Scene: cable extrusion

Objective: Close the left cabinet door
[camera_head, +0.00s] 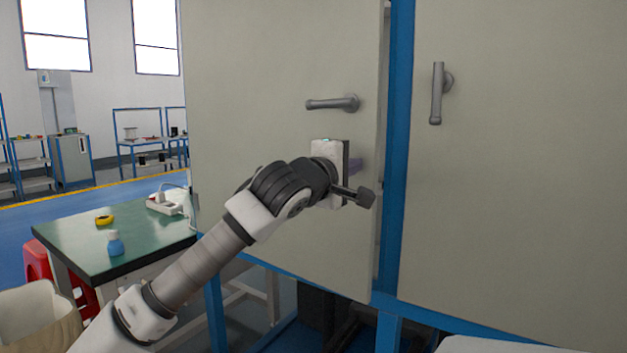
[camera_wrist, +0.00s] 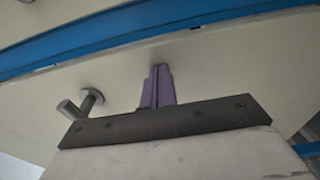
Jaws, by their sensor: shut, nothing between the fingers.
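The left cabinet door (camera_head: 270,60) is a tall cream panel with a grey handle (camera_head: 335,103) that lies horizontal. Its right edge is close to the blue frame post (camera_head: 397,150), with a narrow strip of edge showing; it looks almost flush or slightly ajar. My gripper (camera_head: 356,165) is at the door below the handle, near its right edge, and mostly hidden by my wrist. In the wrist view its purple fingers (camera_wrist: 158,86) are together and empty, pointing at the door face. Whether they touch it is unclear. The handle also shows there, left of the fingers (camera_wrist: 82,103).
The right cabinet door (camera_head: 520,150) is flat in the frame, its handle (camera_head: 438,93) vertical. A green-topped table (camera_head: 140,235) with a blue bottle (camera_head: 115,244) and yellow tape (camera_head: 104,219) stands at left. Open blue floor lies behind it.

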